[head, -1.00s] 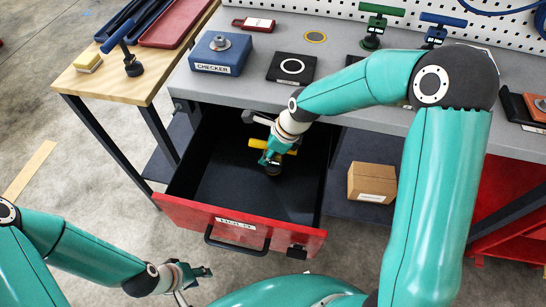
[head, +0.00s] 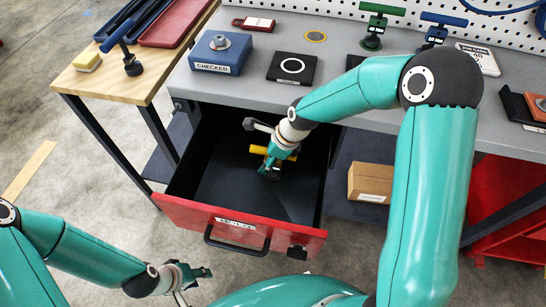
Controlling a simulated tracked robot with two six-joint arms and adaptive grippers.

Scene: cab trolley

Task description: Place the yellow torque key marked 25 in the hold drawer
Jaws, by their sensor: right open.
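The yellow torque key (head: 258,150) is inside the open red-fronted hold drawer (head: 180,211), toward its back. Its yellow handle shows on both sides of my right gripper (head: 269,168), which covers its middle and most of its lower part. Its marking cannot be read. My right gripper is open and reaches down into the drawer at the key; whether its fingers touch the key is hidden. My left gripper (head: 200,272) is outside, in front of the drawer's left part and away from the key. Its finger opening is too small to judge.
The grey bench above holds a blue checker block (head: 221,52), a black pad with a white ring (head: 291,68), and green (head: 376,27) and blue (head: 436,30) keys. A cardboard box (head: 371,182) sits right of the drawer. The drawer's front floor is clear.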

